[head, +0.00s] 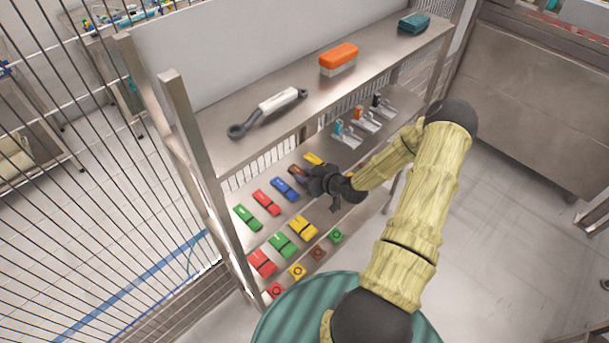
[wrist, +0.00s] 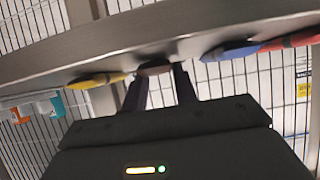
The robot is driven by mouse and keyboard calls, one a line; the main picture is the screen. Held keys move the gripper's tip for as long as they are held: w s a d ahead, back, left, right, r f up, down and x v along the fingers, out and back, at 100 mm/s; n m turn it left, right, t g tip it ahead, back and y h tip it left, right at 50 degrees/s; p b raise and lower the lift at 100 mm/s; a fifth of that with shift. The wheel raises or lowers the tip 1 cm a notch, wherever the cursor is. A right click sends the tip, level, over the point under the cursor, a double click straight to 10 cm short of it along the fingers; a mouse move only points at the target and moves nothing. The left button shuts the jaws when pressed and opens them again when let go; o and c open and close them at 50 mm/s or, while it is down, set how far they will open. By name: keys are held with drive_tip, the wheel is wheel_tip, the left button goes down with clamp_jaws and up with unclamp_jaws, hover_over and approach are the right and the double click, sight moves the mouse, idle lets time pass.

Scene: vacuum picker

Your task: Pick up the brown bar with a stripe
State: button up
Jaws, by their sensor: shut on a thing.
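The brown bar (head: 296,171) lies in the upper row of coloured bars on the lower shelf, between a blue bar (head: 285,189) and a yellow bar (head: 314,159). My gripper (head: 308,176) reaches in from the right and partly covers it. In the wrist view, the brown bar (wrist: 154,69) sits between the tips of my two dark fingers (wrist: 160,76), at the shelf edge. My gripper is shut on it. The stripe cannot be made out. I cannot tell whether the bar is clear of the shelf.
Red (head: 266,202) and green (head: 248,217) bars continue the row; more bars and small square pieces lie nearer. The upper shelf (head: 225,155) holds a wrench-like tool (head: 268,111) and an orange-white block (head: 339,59) above my gripper. A wire fence stands left; open floor lies right.

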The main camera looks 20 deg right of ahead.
wheel_tip(320, 180, up, 10)
drive_tip(key=b, duration=0.2)
idle(0.3)
drive_tip(key=shift+f, duration=0.1)
idle(0.3)
